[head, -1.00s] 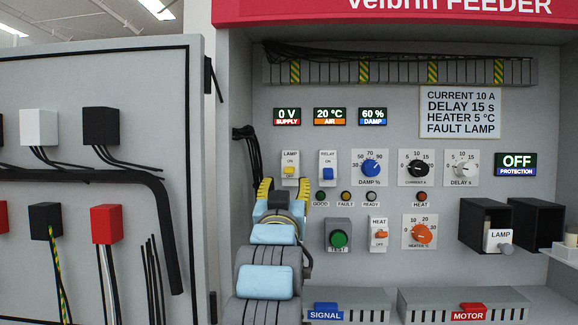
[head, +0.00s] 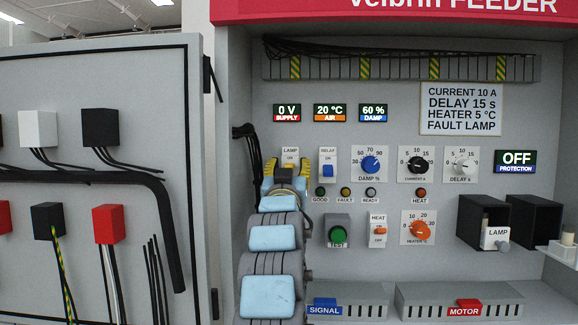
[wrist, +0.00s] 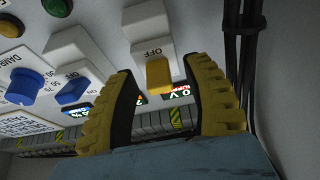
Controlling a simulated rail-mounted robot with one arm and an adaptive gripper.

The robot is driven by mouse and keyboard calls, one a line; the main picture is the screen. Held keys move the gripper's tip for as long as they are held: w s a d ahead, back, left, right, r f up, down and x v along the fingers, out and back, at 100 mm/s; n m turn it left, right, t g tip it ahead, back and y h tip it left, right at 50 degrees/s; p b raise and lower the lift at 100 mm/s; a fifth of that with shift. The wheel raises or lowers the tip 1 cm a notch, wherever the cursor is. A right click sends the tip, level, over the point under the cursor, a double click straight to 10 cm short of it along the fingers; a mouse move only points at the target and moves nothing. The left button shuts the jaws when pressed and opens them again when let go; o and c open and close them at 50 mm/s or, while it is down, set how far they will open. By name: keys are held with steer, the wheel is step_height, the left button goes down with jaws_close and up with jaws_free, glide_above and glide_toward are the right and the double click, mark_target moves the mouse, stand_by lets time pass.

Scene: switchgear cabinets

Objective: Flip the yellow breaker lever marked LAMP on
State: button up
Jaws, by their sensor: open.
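The LAMP breaker (head: 289,154) is a white plate at the upper left of the panel, with its ON mark visible. In the head view my gripper (head: 286,168) covers its lower part and lever. The wrist view, turned nearly upside down, shows the yellow lever (wrist: 159,74) beside the OFF mark. My gripper (wrist: 160,85) is open, with one yellow ribbed finger on each side of the lever. A gap shows between the lever and each finger. I cannot tell how deep the fingers reach.
The RELAY breaker with a blue lever (head: 328,170) is close to the right. The blue DAMP knob (head: 370,164) is farther right. Black cables (head: 247,150) hang to the left. Indicator lamps (head: 345,192) sit below. The protection display (head: 516,161) reads OFF.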

jaws_close()
steer(key=shift+g+b, duration=0.4)
steer(key=shift+b, duration=0.05)
steer(key=shift+r+g+b, duration=0.3)
steer(key=shift+g+b, duration=0.6)
steer(key=shift+g, duration=0.2)
steer(key=shift+w+g, duration=0.15)
steer(key=shift+g, duration=0.15)
steer(key=shift+r+g+b, duration=0.1)
steer(key=shift+g+b, duration=0.2)
steer(key=shift+g, duration=0.1)
